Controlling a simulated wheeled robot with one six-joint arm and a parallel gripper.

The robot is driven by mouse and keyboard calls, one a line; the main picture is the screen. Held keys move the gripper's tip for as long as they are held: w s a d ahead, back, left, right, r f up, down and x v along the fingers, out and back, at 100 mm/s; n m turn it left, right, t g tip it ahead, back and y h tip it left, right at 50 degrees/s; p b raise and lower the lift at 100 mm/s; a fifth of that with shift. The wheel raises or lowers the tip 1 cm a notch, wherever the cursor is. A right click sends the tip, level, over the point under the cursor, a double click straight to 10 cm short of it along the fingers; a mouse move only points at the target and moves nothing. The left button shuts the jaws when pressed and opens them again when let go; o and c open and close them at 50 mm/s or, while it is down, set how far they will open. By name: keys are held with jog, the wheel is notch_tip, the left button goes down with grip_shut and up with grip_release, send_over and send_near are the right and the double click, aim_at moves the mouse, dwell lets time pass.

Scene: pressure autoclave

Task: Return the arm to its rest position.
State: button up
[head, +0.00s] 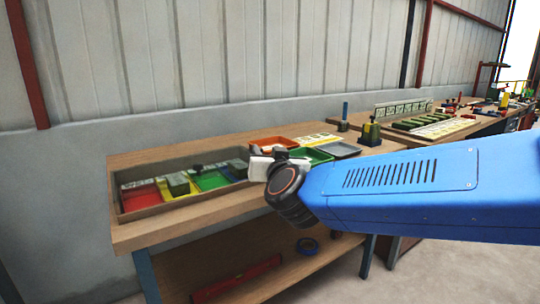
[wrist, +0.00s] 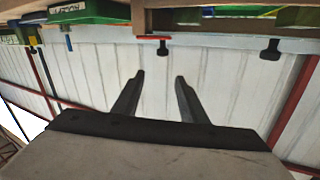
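My blue arm reaches in from the right edge of the head view to a dark round wrist joint in front of the workbench (head: 215,208). My gripper is mostly hidden behind that joint in the head view; only a pale part beside it shows. In the wrist view my gripper (wrist: 160,78) has its two dark fingers apart, with nothing between them. Behind the fingers is the pale panelled wall (wrist: 90,75), seen upside down.
On the bench are a wooden tray (head: 117,193) with coloured bins, an orange tray (head: 252,143) and a grey tray (head: 345,149). A red tool (head: 237,279) and blue tape roll (head: 307,246) lie on the lower shelf. A second bench stands behind, to the right.

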jog(key=s+d+f+g+h, duration=0.1)
jog(key=s+d+f+g, duration=0.5)
jog(key=s+d+f, duration=0.5)
jog(key=s+d+f+g+h, duration=0.2)
jog(key=s+d+f+g, duration=0.4)
jog(key=s+d+f, duration=0.6)
jog(key=s+d, duration=0.6)
jog(key=d, duration=0.1)
jog(key=shift+s+f+m+h, duration=0.2)
jog(key=shift+s+m+h, duration=0.1)
jog(key=shift+s+m, duration=0.1)
